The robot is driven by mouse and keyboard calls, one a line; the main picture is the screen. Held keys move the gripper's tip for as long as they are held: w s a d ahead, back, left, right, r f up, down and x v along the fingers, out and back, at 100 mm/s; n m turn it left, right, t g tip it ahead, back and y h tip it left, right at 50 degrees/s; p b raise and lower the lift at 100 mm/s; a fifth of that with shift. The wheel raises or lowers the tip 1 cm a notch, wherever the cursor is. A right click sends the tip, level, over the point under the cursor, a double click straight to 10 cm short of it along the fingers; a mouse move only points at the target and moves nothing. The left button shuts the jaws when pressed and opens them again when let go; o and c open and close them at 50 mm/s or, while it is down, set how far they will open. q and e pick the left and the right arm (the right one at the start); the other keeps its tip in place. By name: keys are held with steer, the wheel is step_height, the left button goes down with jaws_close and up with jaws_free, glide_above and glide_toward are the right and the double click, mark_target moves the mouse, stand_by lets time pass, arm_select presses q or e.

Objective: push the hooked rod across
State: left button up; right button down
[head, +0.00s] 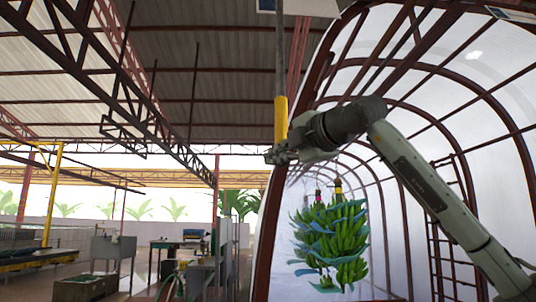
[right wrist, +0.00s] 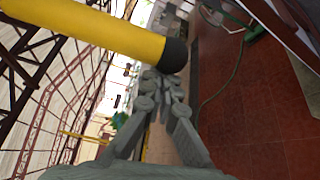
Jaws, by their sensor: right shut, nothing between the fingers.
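The hooked rod (head: 281,118) hangs upright in the head view, with a yellow lower part and a thin grey shaft above it. Its hook does not show. My right gripper (head: 272,155) is at the rod's lower end, coming from the right. In the right wrist view the rod (right wrist: 95,28) shows as a thick yellow cylinder with a black end cap, beside the fingertips. My right gripper (right wrist: 160,82) is shut there with nothing between its fingers. I cannot tell whether it touches the rod. My left gripper is not in view.
A bunch of green bananas with blue sheets (head: 335,240) hangs below and right of my gripper, in an arched tunnel with dark red ribs (head: 285,190). A ladder (head: 455,230) stands at the right. Work tables and a sink (head: 112,250) are far left.

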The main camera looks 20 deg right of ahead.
arm_select(q)
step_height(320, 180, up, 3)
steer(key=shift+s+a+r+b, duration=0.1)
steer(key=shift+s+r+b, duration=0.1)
steer(key=shift+b, duration=0.55)
arm_select(e)
steer(key=s+d, duration=0.3)
steer(key=d, duration=1)
steer(key=shift+s, duration=0.35)
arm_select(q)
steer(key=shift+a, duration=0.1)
arm_select(e)
steer(key=shift+d, duration=0.1)
